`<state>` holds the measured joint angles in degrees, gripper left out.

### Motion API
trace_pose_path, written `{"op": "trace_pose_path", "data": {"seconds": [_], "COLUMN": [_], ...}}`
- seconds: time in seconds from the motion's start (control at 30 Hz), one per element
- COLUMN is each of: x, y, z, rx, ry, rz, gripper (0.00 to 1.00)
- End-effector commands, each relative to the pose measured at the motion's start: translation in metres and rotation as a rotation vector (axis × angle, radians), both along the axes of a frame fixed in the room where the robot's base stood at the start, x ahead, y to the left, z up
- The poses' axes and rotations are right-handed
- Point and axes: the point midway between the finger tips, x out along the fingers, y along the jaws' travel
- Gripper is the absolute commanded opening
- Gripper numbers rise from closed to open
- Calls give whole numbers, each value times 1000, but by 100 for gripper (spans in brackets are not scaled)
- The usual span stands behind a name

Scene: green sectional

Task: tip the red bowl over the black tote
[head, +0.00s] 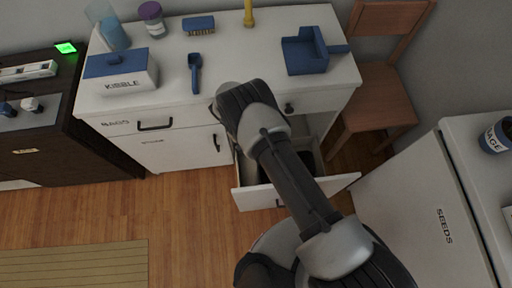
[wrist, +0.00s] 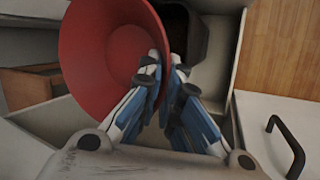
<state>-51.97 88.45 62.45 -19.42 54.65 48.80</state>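The red bowl (wrist: 100,45) fills the upper left of the wrist view, tilted so that its inside faces the camera. My gripper (wrist: 162,68) is closed at the bowl's rim, one finger over the inner wall and the other along the outside. A black tote (wrist: 198,35) shows just behind and right of the bowl, inside an open drawer; the bowl covers part of it. In the head view the open drawer (head: 246,172) holds something dark, mostly hidden by my arm. My gripper and the bowl cannot be made out there.
The white counter (head: 225,75) above the drawer holds a kibble box (head: 118,72), a blue scoop (head: 195,72), a brush (head: 198,25) and a blue open box (head: 303,52). A wooden chair (head: 375,100) stands to the right. A white seeds cabinet (head: 420,205) is at the lower right.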

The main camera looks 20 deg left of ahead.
Motion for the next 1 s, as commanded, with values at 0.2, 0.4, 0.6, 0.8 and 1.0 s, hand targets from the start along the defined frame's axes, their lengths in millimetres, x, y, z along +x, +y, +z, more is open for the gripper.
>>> {"op": "trace_pose_path", "data": {"seconds": [0.2,0.4,0.6,0.8,1.0], "x": [0,0,0,0,0], "y": [0,0,0,0,0], "z": [-1,0,12,33,40], "rx": [-13,-12,-12,-11,-11], "ry": [-6,-5,-4,-4,-4], "rz": [0,0,0,0,0], "gripper": [0,0,0,0,0]}}
